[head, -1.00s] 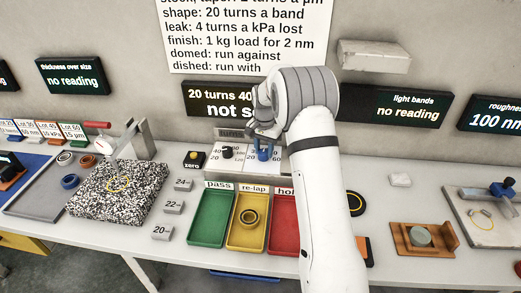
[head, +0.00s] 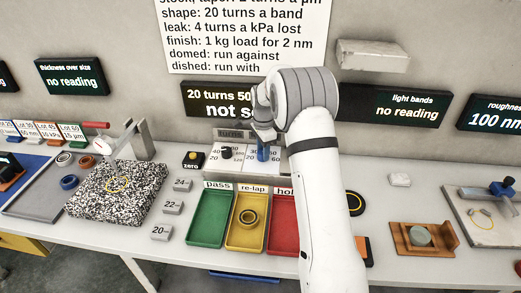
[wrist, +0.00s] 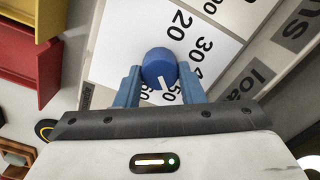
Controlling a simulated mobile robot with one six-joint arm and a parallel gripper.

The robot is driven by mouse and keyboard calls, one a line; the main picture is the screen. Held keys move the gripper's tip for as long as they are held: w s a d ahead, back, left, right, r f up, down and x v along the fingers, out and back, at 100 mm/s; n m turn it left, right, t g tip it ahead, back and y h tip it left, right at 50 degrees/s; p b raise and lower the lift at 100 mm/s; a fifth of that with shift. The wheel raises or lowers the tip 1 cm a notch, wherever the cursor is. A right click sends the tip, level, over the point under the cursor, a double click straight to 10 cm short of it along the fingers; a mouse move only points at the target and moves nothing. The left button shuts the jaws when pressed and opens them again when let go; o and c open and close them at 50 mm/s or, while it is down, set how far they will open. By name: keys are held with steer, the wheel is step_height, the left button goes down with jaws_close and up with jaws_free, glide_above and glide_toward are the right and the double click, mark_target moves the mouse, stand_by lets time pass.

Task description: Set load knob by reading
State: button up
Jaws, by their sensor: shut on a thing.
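The blue load knob (wrist: 158,66) sits on a white panel with a number scale from 20 to 60. Its white pointer mark faces the lower part of the scale in the wrist view, by the partly hidden 50. My gripper (wrist: 160,76) is shut on the knob, one finger on each side. In the head view the knob (head: 263,153) shows below my wrist. The black turns knob (head: 226,152) is to its left. The dark display (head: 218,98) above reads "20 turns 50" and "not s", the rest hidden behind my arm.
Green (head: 209,218), yellow (head: 246,222) and red (head: 283,222) trays stand in front of the panel; a ring lies in the yellow one. A zero button (head: 193,160) is left of the panel. A wall sheet (head: 245,35) lists turn and load rules.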

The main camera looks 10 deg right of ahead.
steer(key=shift+w+a+r, duration=0.2)
steer(key=shift+w+a, duration=0.05)
steer(key=o, duration=0.8)
steer(key=shift+a+f, duration=0.1)
steer(key=shift+o, duration=1)
step_height(320, 180, up, 8)
steer(key=shift+f, duration=0.15)
